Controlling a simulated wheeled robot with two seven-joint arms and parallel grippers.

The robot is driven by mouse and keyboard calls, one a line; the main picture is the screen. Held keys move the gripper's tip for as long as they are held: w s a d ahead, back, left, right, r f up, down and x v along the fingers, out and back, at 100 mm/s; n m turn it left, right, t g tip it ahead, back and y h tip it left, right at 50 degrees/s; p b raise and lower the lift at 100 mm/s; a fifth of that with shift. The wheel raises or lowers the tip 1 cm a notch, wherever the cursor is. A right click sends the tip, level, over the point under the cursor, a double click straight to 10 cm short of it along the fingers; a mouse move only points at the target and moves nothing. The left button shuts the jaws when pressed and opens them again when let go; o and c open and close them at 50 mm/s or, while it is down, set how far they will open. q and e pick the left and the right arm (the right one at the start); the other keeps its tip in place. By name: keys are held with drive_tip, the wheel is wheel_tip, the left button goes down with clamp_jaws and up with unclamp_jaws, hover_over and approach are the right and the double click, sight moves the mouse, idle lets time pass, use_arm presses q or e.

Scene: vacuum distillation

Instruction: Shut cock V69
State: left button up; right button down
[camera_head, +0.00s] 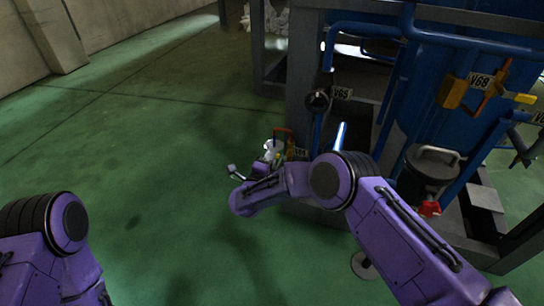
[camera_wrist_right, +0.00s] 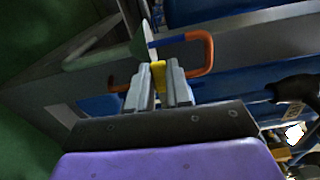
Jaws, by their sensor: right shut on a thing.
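My right gripper (camera_head: 273,153) is low beside the left side of the blue rig, largely hidden by my own arm. In the right wrist view the two grey fingers (camera_wrist_right: 159,84) are shut on a narrow yellow part of a cock handle (camera_wrist_right: 159,76). An orange-red bent bar (camera_wrist_right: 209,52) rises beside it and bends over. The red bar also shows in the head view (camera_head: 289,135). A small tag (camera_head: 300,153) next to it is too small to read, so I cannot confirm it is V69. My left arm is at the lower left; its gripper is out of view.
A dark round valve (camera_head: 318,100) with a tag, perhaps V65 or V69, is above on the frame. A yellow-handled cock tagged V68 (camera_head: 480,83) is at the upper right. A lidded dark pot (camera_head: 430,170) stands right of my arm. The green floor (camera_head: 130,140) at left is clear.

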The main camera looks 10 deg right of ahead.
drive_tip(key=shift+f+n, duration=0.3)
drive_tip(key=shift+n, duration=0.2)
drive_tip(key=c, duration=1)
unclamp_jaws()
drive_tip(key=shift+c, duration=0.2)
drive_tip(key=shift+r, duration=0.1)
drive_tip(key=p+v, duration=0.2)
drive_tip(key=v, duration=0.8)
drive_tip(key=shift+s+a+p, duration=0.25)
drive_tip(key=shift+s+p, duration=0.05)
drive_tip(key=shift+p, duration=0.1)
